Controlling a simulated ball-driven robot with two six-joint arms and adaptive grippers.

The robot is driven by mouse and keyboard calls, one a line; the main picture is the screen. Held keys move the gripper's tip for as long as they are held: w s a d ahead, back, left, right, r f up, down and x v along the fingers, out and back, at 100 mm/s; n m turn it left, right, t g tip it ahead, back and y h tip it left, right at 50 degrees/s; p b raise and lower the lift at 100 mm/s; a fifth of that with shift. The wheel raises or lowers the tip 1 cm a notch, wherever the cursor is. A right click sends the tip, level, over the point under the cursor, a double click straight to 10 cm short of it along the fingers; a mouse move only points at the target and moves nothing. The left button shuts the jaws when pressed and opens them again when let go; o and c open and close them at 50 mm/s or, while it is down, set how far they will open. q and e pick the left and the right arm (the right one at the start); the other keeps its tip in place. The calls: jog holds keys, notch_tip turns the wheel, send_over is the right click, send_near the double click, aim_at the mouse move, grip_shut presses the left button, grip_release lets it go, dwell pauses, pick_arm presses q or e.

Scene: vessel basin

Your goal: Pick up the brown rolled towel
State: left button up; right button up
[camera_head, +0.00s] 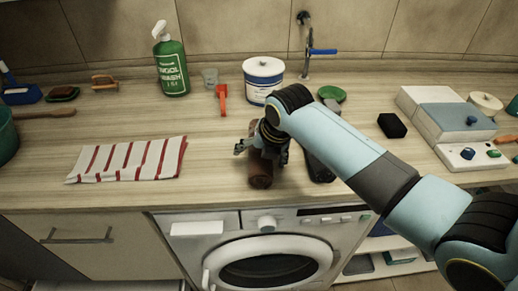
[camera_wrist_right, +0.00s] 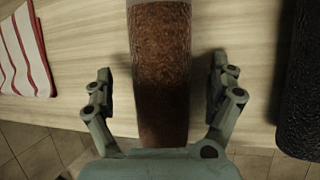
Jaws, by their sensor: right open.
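The brown rolled towel (camera_head: 261,172) lies on the wooden counter near its front edge, above the washing machine. In the head view my right gripper and arm cover its far part. In the right wrist view the towel (camera_wrist_right: 161,75) runs lengthwise between the two fingers. My right gripper (camera_wrist_right: 162,85) is open, with one finger on each side of the towel and a visible gap on both sides. It also shows over the towel in the head view (camera_head: 262,148). My left gripper is not in view.
A dark roll (camera_head: 318,165) lies close on the right, also in the wrist view (camera_wrist_right: 300,80). A red-striped cloth (camera_head: 128,160) lies left. A black block (camera_head: 392,125) is further right.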

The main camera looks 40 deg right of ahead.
jog(key=c, duration=1.3)
jog(key=shift+r, duration=0.1)
jog(key=shift+c, duration=0.2)
